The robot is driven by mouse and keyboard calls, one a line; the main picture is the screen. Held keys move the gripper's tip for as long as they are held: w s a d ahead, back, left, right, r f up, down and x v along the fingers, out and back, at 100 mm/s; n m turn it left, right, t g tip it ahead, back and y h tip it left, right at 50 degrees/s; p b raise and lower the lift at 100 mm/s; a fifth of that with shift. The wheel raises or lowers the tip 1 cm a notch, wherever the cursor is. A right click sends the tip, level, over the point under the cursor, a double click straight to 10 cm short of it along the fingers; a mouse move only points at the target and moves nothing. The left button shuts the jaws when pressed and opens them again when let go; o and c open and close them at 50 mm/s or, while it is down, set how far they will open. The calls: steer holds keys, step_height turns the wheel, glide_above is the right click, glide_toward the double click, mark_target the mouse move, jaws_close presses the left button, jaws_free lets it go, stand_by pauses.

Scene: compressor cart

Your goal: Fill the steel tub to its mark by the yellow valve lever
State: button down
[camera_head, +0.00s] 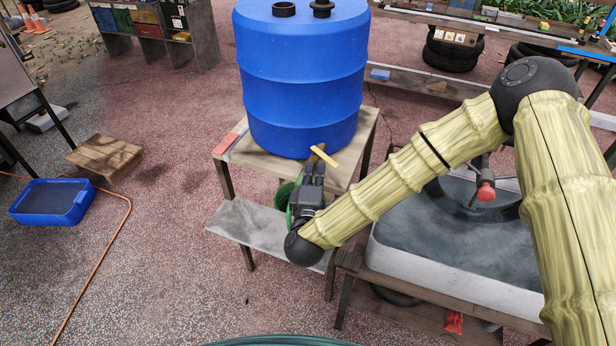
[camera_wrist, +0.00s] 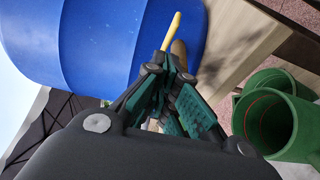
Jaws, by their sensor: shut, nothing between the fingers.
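The yellow valve lever (camera_head: 325,157) sits on a brownish tap low on the front of a blue drum (camera_head: 300,85). In the wrist view the lever (camera_wrist: 171,32) sticks up just beyond my fingertips. My gripper (camera_head: 314,166) is shut and empty, right at the tap; whether it touches the lever I cannot tell. Below the tap is a green round vessel (camera_wrist: 268,122) with a red line inside its wall; in the head view it (camera_head: 284,194) is mostly hidden behind my gripper. I see no clear steel tub. No water stream is visible.
The drum stands on a wooden stand (camera_head: 240,157) with a lower grey shelf (camera_head: 245,222). A blue tray (camera_head: 50,202) and an orange hose (camera_head: 105,250) lie on the left floor.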

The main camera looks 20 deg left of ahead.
steer(key=shift+w+d, duration=0.35)
steer(key=shift+w, duration=0.15)
